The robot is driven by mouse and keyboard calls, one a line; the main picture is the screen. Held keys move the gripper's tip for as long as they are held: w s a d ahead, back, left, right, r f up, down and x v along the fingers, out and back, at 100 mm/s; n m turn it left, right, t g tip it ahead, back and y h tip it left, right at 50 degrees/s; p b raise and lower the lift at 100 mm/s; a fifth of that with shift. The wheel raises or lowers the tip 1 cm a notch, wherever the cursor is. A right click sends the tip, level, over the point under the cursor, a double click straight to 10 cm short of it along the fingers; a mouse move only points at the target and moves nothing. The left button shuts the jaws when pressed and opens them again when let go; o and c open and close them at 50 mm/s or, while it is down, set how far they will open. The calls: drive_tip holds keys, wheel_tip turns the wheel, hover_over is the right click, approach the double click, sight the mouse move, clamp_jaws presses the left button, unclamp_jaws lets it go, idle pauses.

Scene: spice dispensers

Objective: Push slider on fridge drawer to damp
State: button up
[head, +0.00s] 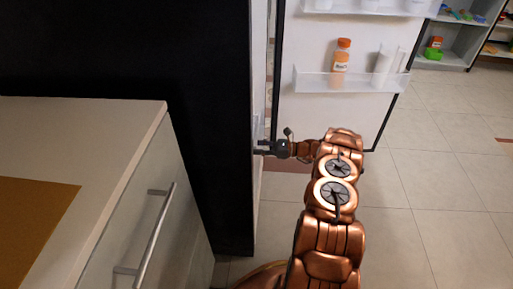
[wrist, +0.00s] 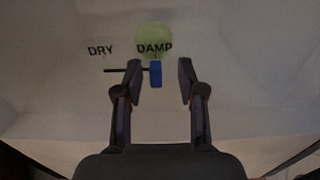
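The blue slider (wrist: 155,74) shows in the wrist view on the pale drawer front (wrist: 230,80). It sits at the right end of a short dark track (wrist: 115,70), below the word DAMP (wrist: 155,48), which has a green round patch behind it. The word DRY (wrist: 100,50) is to the left. My gripper (wrist: 160,68) is open, with one finger on each side of the slider. The left finger is closer to it; I cannot tell whether they touch. In the head view my gripper (head: 262,148) reaches left at the fridge opening, and the slider is hidden.
The open fridge door (head: 310,120) stands behind my arm, with an orange-capped bottle (head: 341,62) on its shelf. The dark fridge side (head: 215,130) and a counter with a handled drawer (head: 150,240) are at left. The tiled floor at right is clear.

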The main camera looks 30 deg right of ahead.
drive_tip(key=v, duration=1.1)
drive_tip(key=shift+s+d, duration=0.15)
drive_tip(key=shift+d, duration=0.05)
